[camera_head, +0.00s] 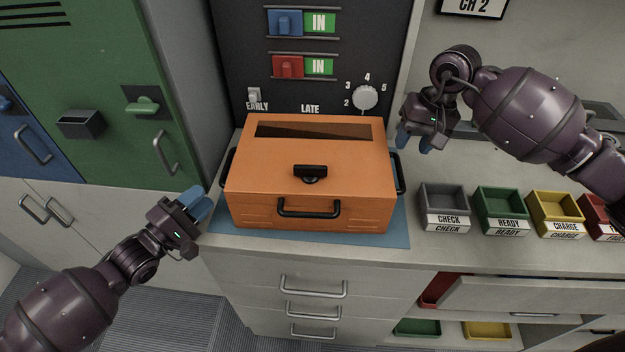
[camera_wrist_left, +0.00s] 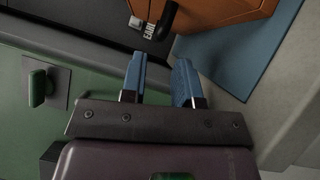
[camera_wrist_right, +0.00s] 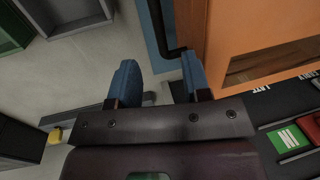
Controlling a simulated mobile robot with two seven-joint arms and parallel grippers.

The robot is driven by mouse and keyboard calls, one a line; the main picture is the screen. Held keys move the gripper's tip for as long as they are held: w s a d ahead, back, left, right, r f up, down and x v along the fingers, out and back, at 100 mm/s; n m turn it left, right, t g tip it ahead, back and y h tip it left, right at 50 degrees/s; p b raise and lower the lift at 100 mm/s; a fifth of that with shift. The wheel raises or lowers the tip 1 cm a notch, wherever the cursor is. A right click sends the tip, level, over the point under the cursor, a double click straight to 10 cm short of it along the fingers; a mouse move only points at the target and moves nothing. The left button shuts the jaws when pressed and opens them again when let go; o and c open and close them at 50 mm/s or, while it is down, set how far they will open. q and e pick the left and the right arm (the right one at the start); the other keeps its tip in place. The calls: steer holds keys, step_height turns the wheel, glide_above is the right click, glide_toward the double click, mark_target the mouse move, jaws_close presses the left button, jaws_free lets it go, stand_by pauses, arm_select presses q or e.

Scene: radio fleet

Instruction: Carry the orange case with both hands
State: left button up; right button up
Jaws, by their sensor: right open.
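The orange case (camera_head: 310,190) sits closed on a blue mat (camera_head: 398,232) on the counter. It has a black front handle (camera_head: 309,209), a left side handle (camera_head: 226,170) and a right side handle (camera_head: 399,172). My left gripper (camera_head: 195,203) is open and empty, left of and in front of the case's left side. In the left wrist view the left side handle (camera_wrist_left: 166,20) lies beyond its blue fingers (camera_wrist_left: 160,80). My right gripper (camera_head: 414,142) is open and empty, by the case's back right. The right side handle (camera_wrist_right: 157,25) shows beyond its fingers (camera_wrist_right: 158,82).
Small bins stand right of the case: grey (camera_head: 444,205), green (camera_head: 500,210), yellow (camera_head: 555,212) and red. A dark panel (camera_head: 340,60) with switches and a knob (camera_head: 365,97) rises behind the case. A green locker (camera_head: 100,90) stands at left.

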mark_target(222, 175)
arm_select(q)
steer(key=shift+x, duration=3.55)
arm_select(e)
steer(key=shift+w+a+f, duration=0.1)
steer(key=shift+a+f, duration=0.1)
steer(key=shift+f, duration=0.85)
steer(key=shift+s+a+f, duration=0.1)
steer(key=shift+a+f, duration=0.1)
steer(key=shift+f, duration=0.8)
steer(key=shift+w+a+f, duration=0.1)
steer(key=shift+a+f, duration=0.1)
steer(key=shift+f, duration=0.85)
arm_select(q)
steer(key=c, duration=0.5)
arm_select(e)
steer(key=c, duration=0.5)
arm_select(q)
jaws_close()
arm_select(e)
jaws_close()
steer(key=shift+d, duration=0.1)
arm_select(q)
steer(key=shift+r, duration=0.25)
arm_select(e)
steer(key=shift+w+r, duration=0.1)
steer(key=shift+r, duration=0.1)
